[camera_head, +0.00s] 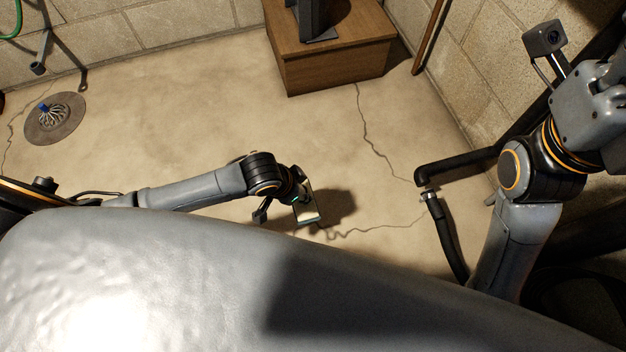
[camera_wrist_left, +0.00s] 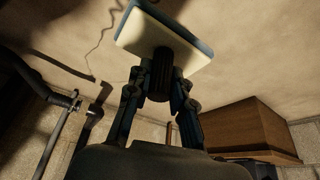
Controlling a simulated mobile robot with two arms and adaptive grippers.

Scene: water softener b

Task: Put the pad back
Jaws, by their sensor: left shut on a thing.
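The pad shows in the left wrist view as a pale rectangular slab with a blue edge (camera_wrist_left: 150,38) and a dark, round, ribbed handle. My left gripper (camera_wrist_left: 160,82) is shut on that handle, and the pad is beyond the fingertips. In the head view the pad (camera_head: 308,207) is small and tilted at the end of my left gripper (camera_head: 293,199), above the floor. My right arm is folded at the right edge of the head view; its fingers cannot be made out.
A wooden box (camera_head: 335,66) with a dark object on top stands against the back wall. A round drain (camera_head: 55,119) with something blue on it lies at the left. A black pipe (camera_head: 458,163) and a hose (camera_head: 447,235) are at the right. The middle floor is clear.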

